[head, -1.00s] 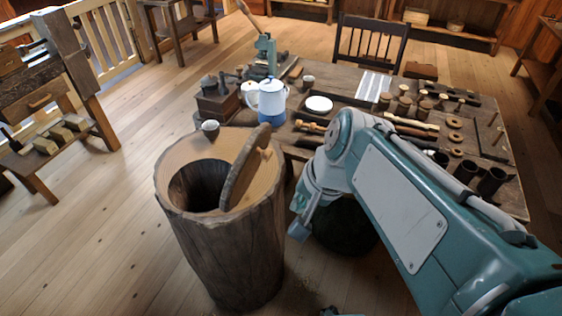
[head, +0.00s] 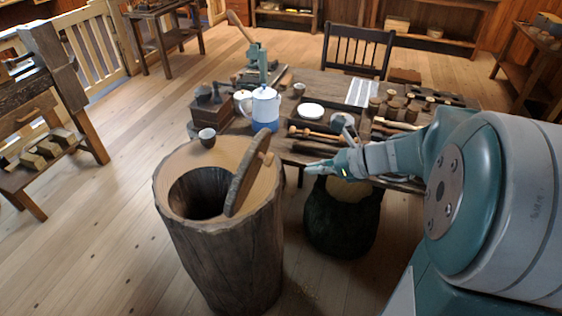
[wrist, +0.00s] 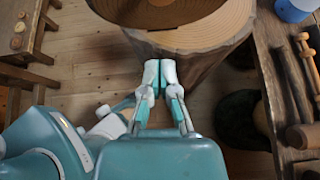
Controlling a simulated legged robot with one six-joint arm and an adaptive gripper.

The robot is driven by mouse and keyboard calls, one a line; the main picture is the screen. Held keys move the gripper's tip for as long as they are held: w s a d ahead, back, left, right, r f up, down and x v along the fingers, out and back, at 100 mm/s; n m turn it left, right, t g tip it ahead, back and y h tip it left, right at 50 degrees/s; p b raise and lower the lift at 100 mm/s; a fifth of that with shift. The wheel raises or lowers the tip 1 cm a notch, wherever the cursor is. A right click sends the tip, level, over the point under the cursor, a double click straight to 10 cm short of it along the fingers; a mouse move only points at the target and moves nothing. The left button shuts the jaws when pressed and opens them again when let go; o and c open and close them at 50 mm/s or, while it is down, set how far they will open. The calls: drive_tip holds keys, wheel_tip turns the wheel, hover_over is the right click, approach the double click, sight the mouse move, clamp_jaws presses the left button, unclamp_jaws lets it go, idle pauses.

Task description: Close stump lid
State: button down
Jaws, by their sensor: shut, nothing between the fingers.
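The hollow stump (head: 225,255) stands upright on the floor in the head view, its round opening (head: 200,192) dark and uncovered. Its wooden lid (head: 248,172) stands tilted up on edge at the right side of the opening, with a small knob on its right face. My gripper (head: 310,169) is to the right of the lid, apart from it, pointing left. In the wrist view my gripper (wrist: 160,66) has its fingertips together with nothing between them, and the stump (wrist: 190,38) is just beyond them. The lid's lower edge is partly hidden.
The workbench (head: 330,88) behind holds a blue-and-white pot (head: 262,107), spools and tools. A dark sack-like basket (head: 342,222) stands right of the stump. Open floor lies to the left.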

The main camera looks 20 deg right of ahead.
drive_tip(key=w+a+f, duration=0.1)
drive_tip(key=w+a, duration=0.4)
drive_tip(key=a, duration=0.1)
drive_tip(key=shift+f, duration=0.2)
